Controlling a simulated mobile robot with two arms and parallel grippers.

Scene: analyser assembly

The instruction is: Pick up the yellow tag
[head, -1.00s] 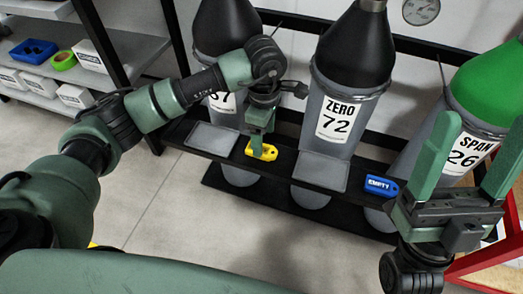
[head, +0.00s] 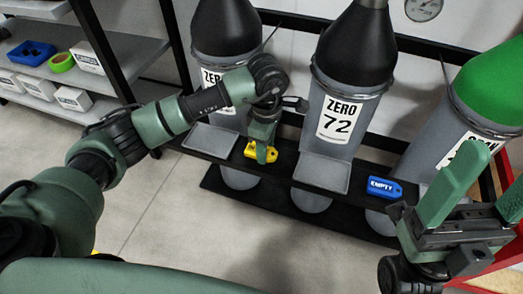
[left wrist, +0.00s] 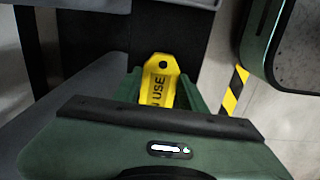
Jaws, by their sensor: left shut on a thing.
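The yellow tag (head: 250,150) is at the front edge of the black rack shelf, between the two left cylinders in the head view. My left gripper (head: 265,150) reaches down onto it and is shut on it. In the left wrist view the yellow tag (left wrist: 160,78), with its hole and the word "USE" showing, sits between the green fingers of the left gripper (left wrist: 158,92). Its lower part is hidden by the gripper body. Whether it is clear of the shelf I cannot tell. My right gripper (head: 495,180) is open and empty at the right edge.
A blue "EMPTY" tag (head: 384,187) lies further right on the shelf. Grey plates (head: 321,172) lie on the shelf (head: 275,168). A "ZERO 72" cylinder (head: 340,120) and a green-topped cylinder (head: 490,85) stand behind. A side shelf with boxes is at the left.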

